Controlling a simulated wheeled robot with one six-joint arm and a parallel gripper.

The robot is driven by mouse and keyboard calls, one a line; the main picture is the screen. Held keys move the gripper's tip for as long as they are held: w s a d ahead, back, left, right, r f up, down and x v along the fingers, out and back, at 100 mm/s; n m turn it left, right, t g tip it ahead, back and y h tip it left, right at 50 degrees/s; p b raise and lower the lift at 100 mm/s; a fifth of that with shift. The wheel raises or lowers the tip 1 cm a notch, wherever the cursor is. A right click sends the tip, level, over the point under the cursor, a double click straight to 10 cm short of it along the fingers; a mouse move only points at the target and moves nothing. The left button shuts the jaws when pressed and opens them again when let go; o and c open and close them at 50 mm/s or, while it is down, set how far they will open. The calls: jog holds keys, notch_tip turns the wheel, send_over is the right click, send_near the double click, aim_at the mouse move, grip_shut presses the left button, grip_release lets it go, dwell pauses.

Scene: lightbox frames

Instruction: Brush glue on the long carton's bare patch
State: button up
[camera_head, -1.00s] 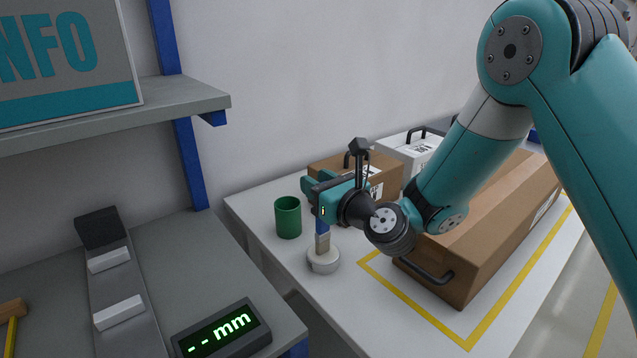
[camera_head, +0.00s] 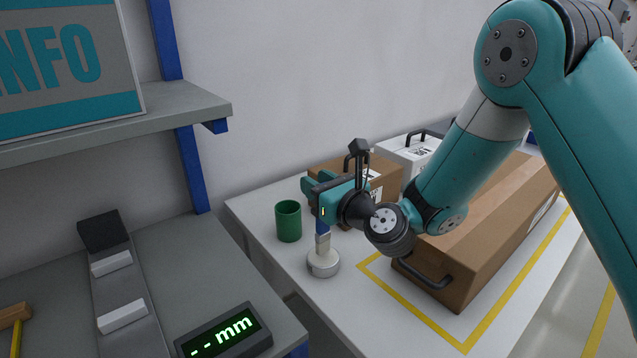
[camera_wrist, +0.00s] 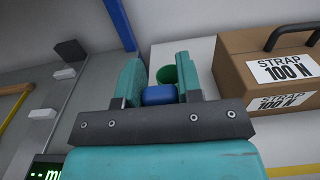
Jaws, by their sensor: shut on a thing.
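The long carton (camera_head: 478,236) is a brown box with a dark handle on its near end, lying on the white table at right. I cannot make out its bare patch; my arm covers part of its top. My gripper (camera_head: 322,200) is shut on the brush (camera_head: 322,226), gripping its blue handle, which also shows between the fingers in the wrist view (camera_wrist: 158,95). The brush hangs upright with its pale bristles down at a round white pot (camera_head: 324,265). The bristle tips seem to be at or inside the pot's opening; I cannot tell which.
A green cup (camera_head: 288,221) stands left of the brush. Behind my gripper are a smaller brown carton (camera_wrist: 230,72) labelled STRAP 100 N and a white case (camera_head: 412,150). Yellow tape (camera_head: 415,312) outlines the long carton's place. A grey bench with a display (camera_head: 224,333) is at left.

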notch_tip(320, 180, up, 6)
jog(key=p, duration=0.5)
jog(key=shift+p, duration=0.3)
jog(key=shift+f, duration=0.1)
dwell(0.4)
